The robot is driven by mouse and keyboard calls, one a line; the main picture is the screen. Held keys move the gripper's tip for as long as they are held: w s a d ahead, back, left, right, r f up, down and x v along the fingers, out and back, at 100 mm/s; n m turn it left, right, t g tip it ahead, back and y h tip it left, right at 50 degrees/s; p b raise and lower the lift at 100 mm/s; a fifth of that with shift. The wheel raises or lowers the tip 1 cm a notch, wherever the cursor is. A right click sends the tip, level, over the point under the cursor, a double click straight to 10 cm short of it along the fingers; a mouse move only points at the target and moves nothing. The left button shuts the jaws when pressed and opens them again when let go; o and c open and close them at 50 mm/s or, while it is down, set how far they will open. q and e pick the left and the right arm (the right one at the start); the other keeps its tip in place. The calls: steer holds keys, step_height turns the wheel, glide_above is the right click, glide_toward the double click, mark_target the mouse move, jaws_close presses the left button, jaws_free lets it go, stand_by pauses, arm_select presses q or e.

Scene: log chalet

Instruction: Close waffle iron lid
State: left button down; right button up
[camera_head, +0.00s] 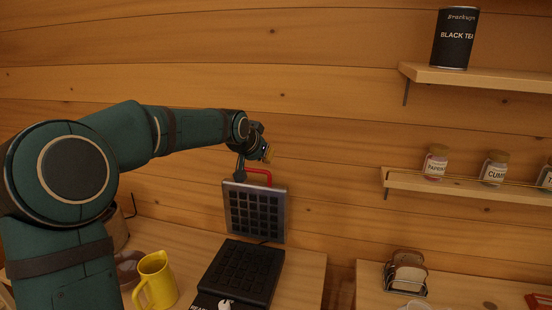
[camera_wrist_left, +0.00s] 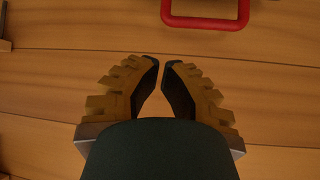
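The waffle iron's dark lower plate (camera_head: 240,272) lies on the wooden counter. Its lid (camera_head: 255,211), a dark grid with a grey rim, stands raised at the back. A red handle (camera_head: 259,173) sticks up from the lid's top edge. My left gripper (camera_head: 264,154) is just above the handle in the head view. In the left wrist view the two fingertips (camera_wrist_left: 161,62) almost meet with nothing between them. The red handle (camera_wrist_left: 205,22) lies beyond the tips, apart from them in that view. My right gripper is not in view.
A yellow jug (camera_head: 156,281) stands left of the waffle iron, near my left arm. A small white object (camera_head: 225,304) is at the iron's front. A toast rack (camera_head: 407,272) stands on the right counter. Wall shelves (camera_head: 470,189) hold jars and a tea tin (camera_head: 455,38).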

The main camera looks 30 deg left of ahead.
arm_select(q)
steer(key=x, duration=0.9)
steer(key=shift+f+p, duration=0.25)
steer(key=shift+p, duration=0.15)
